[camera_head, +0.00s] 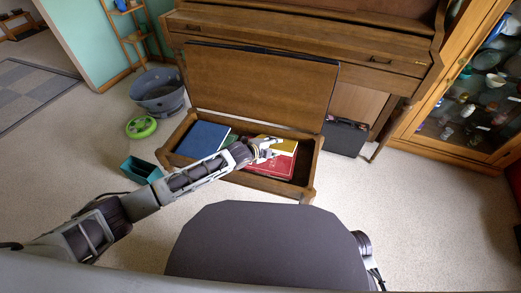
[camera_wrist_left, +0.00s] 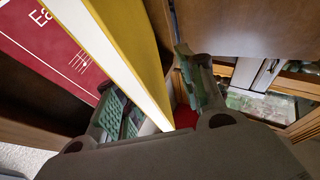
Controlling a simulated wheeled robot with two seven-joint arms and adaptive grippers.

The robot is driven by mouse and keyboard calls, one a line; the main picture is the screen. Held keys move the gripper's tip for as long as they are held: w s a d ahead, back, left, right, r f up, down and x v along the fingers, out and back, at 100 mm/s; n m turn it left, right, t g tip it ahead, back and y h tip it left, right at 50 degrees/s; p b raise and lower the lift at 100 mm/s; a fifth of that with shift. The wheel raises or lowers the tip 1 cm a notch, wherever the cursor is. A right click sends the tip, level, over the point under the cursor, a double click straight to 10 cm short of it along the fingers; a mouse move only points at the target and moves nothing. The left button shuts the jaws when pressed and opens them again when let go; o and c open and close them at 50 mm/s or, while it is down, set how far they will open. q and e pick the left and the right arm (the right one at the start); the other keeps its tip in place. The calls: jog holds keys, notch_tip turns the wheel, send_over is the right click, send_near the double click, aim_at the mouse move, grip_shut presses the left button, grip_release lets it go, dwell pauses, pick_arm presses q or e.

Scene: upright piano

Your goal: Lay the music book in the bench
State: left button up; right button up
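The wooden bench (camera_head: 303,188) stands open, lid raised. A yellow book (camera_head: 262,141) is inside it on the right, over or against a red book (camera_head: 283,165); I cannot tell which is the music book. In the left wrist view the red book (camera_wrist_left: 50,40) has a printed title and staff lines, and the yellow book (camera_wrist_left: 137,45) shows its pale page edge. My left gripper (camera_head: 268,148) is at these books inside the bench. Its fingers (camera_wrist_left: 150,85) are spread to either side of the yellow book's near end, with a gap on the right. My right gripper is not clearly seen.
A blue book (camera_head: 203,139) lies in the bench's left part. The lid (camera_head: 260,85) leans up before the piano (camera_head: 290,38). A teal box (camera_head: 140,169), green ring (camera_head: 141,127) and grey tub (camera_head: 158,91) stand left; a black case (camera_head: 345,137) is right. Carpet in front is clear.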

pick_arm(q)
jog(key=v, duration=1.1)
dwell(0.3)
jog(key=shift+s, duration=0.1)
jog(key=shift+s+d, duration=0.1)
dwell(1.1)
